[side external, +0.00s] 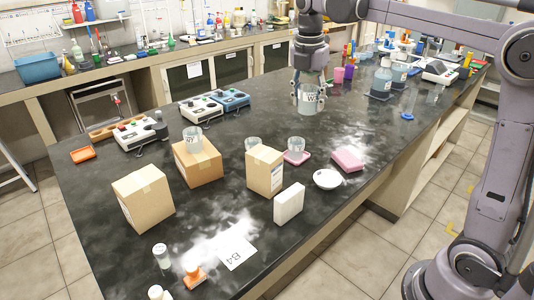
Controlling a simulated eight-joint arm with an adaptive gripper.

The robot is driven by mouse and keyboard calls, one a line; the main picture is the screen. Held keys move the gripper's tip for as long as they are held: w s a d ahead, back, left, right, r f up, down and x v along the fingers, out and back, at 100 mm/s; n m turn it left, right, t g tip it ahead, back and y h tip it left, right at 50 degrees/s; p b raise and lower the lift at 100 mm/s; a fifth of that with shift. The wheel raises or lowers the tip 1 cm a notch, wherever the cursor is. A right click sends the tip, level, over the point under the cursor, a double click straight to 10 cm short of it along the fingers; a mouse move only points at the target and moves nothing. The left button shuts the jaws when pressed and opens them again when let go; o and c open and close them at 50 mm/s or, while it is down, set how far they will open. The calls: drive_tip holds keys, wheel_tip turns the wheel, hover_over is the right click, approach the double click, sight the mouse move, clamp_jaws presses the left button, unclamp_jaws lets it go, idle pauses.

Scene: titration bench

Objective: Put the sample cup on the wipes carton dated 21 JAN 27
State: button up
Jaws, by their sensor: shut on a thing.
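My gripper (308,88) is shut on a clear cup (309,101) with a white label, over the far part of the dark bench; the cup looks upright. I cannot tell whether its base touches the bench. Three tan cartons stand nearer the camera: a large one (142,197) at left, a wide one (199,164) in the middle with a clear cup (192,137) on top, and a narrow one (264,171) with a white label. The date on each carton is too small to read. The tops of the left and narrow cartons look bare.
Another clear cup (252,144) stands behind the narrow carton, and one (296,145) is on a pink pad (297,157). A white box (289,203), white dish (327,179) and pink block (347,160) stand nearby.

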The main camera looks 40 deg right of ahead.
hover_over(265, 152)
drive_tip(key=f, duration=0.6)
drive_tip(key=shift+s+a+f, duration=0.15)
drive_tip(key=shift+a+f, duration=0.1)
drive_tip(key=shift+f, duration=2.15)
drive_tip(key=shift+f, duration=0.1)
drive_tip(key=o, duration=1.2)
